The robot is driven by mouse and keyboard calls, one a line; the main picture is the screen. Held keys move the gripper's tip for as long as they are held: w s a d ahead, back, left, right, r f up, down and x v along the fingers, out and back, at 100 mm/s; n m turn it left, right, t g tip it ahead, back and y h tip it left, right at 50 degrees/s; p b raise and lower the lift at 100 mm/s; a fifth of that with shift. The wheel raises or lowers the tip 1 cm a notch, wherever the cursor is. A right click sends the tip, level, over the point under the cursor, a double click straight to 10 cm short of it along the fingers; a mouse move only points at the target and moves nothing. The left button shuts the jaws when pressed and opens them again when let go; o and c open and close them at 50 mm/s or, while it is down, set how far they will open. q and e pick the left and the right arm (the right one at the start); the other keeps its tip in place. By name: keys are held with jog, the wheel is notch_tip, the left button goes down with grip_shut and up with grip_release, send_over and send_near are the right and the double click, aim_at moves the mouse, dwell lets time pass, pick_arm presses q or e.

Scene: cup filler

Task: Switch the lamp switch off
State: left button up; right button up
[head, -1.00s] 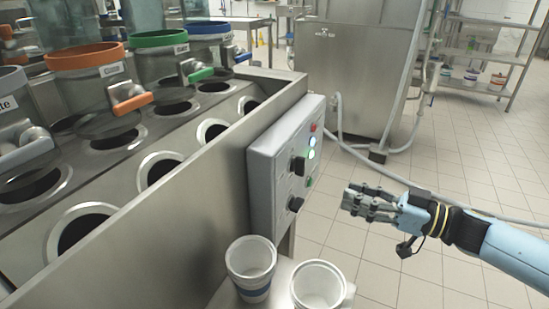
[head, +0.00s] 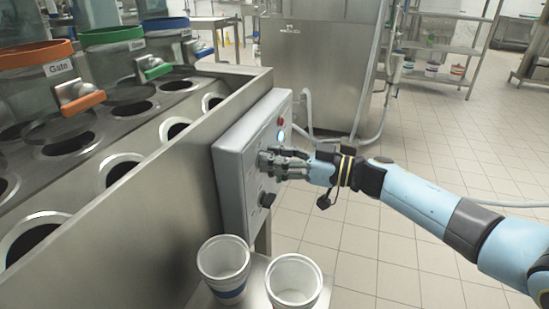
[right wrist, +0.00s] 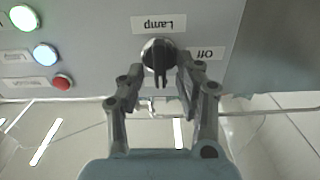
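The lamp switch (right wrist: 158,60) is a dark round knob on the grey control panel (head: 236,178), with an upside-down "Lamp" label (right wrist: 158,24) above it and an "Off" label (right wrist: 208,53) to its right in the right wrist view. The knob's grip bar points down in that view. My right gripper (head: 264,163) is at the panel face and hides the switch in the head view. In the right wrist view its fingers (right wrist: 160,72) are apart, one on each side of the knob; contact is not clear. My left gripper is not in view.
A green light (right wrist: 24,18), a blue light (right wrist: 46,55) and a red button (right wrist: 62,82) are on the panel. Another dark knob (head: 267,199) sits lower. Two white cups, one (head: 223,262) and another (head: 294,283), stand below. Open floor lies to the right.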

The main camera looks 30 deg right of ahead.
grip_shut()
dwell(0.3)
jog(key=shift+a, duration=0.1)
jog(key=n, duration=0.4)
jog(key=n+b, duration=0.1)
jog(key=n, duration=0.3)
jog(key=f+n+b, duration=0.1)
jog(key=n, duration=0.3)
jog(key=shift+s+a, duration=0.3)
jog(key=shift+a, duration=0.05)
jog(key=n+b, duration=0.1)
jog(key=n, duration=0.2)
jog(key=n+b, duration=0.1)
jog(key=n, duration=0.1)
jog(key=shift+s+f+n+b, duration=0.1)
jog(key=shift+f+n+b, duration=0.1)
jog(key=shift+n+b, duration=0.2)
